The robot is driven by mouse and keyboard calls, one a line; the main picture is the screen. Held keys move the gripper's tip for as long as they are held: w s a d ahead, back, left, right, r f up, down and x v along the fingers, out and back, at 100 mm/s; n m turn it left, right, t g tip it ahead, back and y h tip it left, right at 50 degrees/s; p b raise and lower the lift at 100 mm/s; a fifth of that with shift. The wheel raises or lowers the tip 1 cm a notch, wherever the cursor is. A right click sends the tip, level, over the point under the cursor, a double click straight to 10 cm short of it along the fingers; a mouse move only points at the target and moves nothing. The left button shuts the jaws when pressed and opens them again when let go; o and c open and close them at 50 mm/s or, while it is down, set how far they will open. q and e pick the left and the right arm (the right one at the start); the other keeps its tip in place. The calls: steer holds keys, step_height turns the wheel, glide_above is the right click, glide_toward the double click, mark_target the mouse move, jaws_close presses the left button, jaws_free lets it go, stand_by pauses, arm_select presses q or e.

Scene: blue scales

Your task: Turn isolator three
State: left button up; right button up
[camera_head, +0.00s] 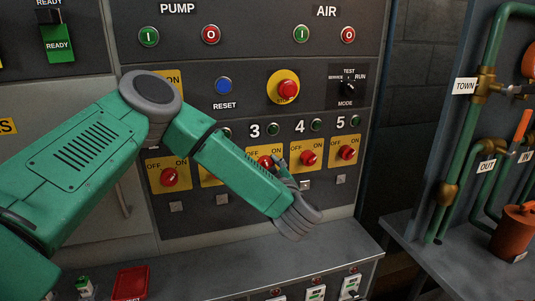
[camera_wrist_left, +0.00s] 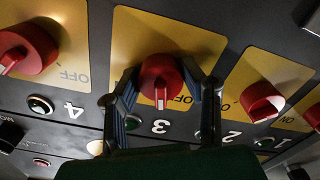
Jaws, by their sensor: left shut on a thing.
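Isolator three is a red rotary knob (camera_head: 265,162) on a yellow OFF/ON plate under the number 3 in the head view, partly hidden by my left gripper (camera_head: 284,167). The left wrist view shows the panel upside down, with the red knob (camera_wrist_left: 160,77) in the middle. The fingers of my left gripper (camera_wrist_left: 162,100) stand on both sides of this knob, shut on it. The knob's white mark points toward the number 3 side, roughly midway between the plate's labels. My right gripper is not in view.
Red knobs four (camera_head: 308,158) and five (camera_head: 346,153) sit close on the right, and knob one (camera_head: 169,177) on the left. Above are a red stop button (camera_head: 288,89) and a blue reset button (camera_head: 224,86). A grey ledge (camera_head: 225,265) juts out below. Green pipes (camera_head: 459,150) stand at the right.

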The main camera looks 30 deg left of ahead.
arm_select(q)
steer(key=m+p, duration=0.3)
steer(key=shift+s+d, duration=0.1)
steer(key=m+p, duration=0.2)
steer(key=m, duration=0.1)
steer(key=shift+f+m+p, duration=0.1)
steer(key=shift+m+p, duration=0.2)
steer(key=shift+p, duration=0.1)
steer(key=m+p, duration=0.1)
steer(key=m, duration=0.2)
steer(key=shift+f+p, duration=0.1)
steer(key=shift+p, duration=0.3)
steer(key=shift+s+m+p, duration=0.1)
steer(key=shift+m+p, duration=0.35)
steer(key=shift+m, duration=0.85)
steer(key=shift+f, duration=0.1)
steer(key=o, duration=1.1)
steer(key=shift+o, duration=0.2)
